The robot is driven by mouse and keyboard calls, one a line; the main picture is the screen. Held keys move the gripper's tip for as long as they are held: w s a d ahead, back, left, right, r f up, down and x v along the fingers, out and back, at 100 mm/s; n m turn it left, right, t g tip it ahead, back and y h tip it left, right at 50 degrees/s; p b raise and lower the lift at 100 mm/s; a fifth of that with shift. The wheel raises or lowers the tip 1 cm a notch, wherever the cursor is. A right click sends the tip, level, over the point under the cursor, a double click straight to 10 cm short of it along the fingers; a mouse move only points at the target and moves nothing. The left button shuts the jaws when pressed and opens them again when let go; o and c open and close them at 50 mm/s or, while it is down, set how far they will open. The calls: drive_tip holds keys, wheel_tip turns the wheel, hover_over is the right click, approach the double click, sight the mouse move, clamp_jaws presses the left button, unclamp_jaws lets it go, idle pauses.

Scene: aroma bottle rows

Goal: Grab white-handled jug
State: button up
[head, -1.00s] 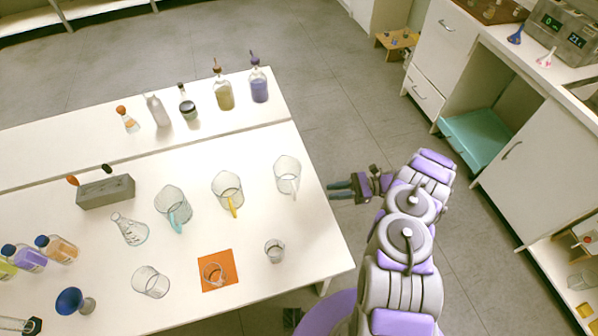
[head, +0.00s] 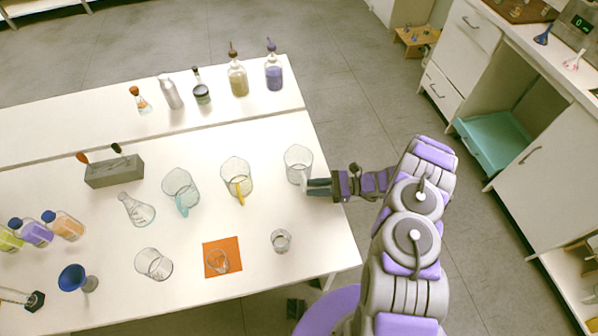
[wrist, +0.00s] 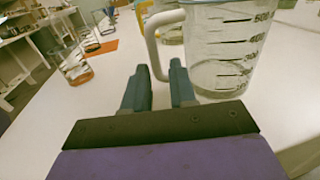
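The white-handled jug (head: 298,161) is clear with dark markings and stands upright near the table's right edge. In the wrist view it fills the upper right (wrist: 228,50), and its white handle (wrist: 152,42) is on its left side. My gripper (head: 308,187) is at the handle in the head view. In the wrist view its two dark teal fingers (wrist: 160,72) are apart, with nothing held. The lower handle shows in the gap at or just beyond the fingertips; contact cannot be told.
A yellow-handled jug (head: 236,175) and a teal-handled jug (head: 180,188) stand to the left. A small beaker (head: 281,241) and an orange mat (head: 209,261) are nearer the front. Bottles, including a purple one (head: 274,76), line the back.

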drive_tip(key=shift+s+a+b, duration=0.2)
drive_tip(key=shift+a+b, duration=0.25)
drive_tip(key=shift+a, duration=0.95)
drive_tip(key=shift+s+a+b, duration=0.15)
drive_tip(key=shift+a+b, duration=0.25)
drive_tip(key=shift+a, duration=1)
drive_tip(key=shift+d, duration=0.25)
clamp_jaws()
